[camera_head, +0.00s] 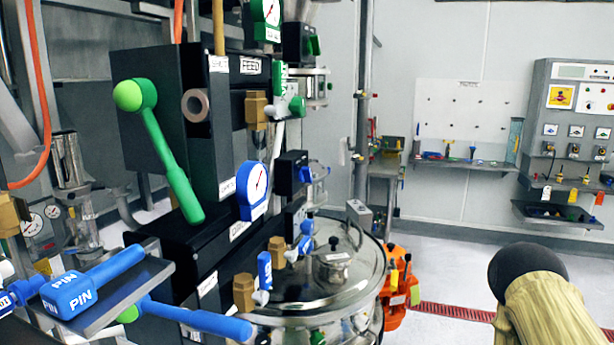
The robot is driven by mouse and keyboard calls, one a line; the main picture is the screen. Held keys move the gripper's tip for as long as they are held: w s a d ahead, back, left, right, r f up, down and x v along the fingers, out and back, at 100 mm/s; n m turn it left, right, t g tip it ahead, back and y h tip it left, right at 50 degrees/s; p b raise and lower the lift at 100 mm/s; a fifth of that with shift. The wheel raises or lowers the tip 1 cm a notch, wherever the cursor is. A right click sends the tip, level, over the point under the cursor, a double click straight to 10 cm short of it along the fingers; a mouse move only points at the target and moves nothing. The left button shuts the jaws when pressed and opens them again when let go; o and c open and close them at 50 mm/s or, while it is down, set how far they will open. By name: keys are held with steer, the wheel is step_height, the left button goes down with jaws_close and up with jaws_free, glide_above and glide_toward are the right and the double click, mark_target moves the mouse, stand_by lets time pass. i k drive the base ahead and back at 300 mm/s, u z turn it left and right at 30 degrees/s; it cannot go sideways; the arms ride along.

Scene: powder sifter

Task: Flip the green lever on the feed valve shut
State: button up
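The green lever (173,164) is on the left side of the black valve housing (153,68) labelled FEED. Its round green hub (128,95) is at the upper left, and its long handle slants down and to the right, with the end low beside the housing. A small white label (218,63), which seems to read SHUT, is near the top of the housing. The handle's end is well below that label. Nothing is touching the lever. My gripper is not in view.
A tray (150,277) holding a blue PIN handle (92,283) juts out below the lever. A blue gauge (253,190) is right of the lever. A round metal sifter lid (350,275) is lower centre. A tan, black-ended part (548,300) is at lower right. The right-hand floor is mostly clear.

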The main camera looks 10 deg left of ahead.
mark_target(132, 95)
steer(key=z, duration=2.55)
steer(key=k, duration=2.1)
steer(key=u, duration=0.7)
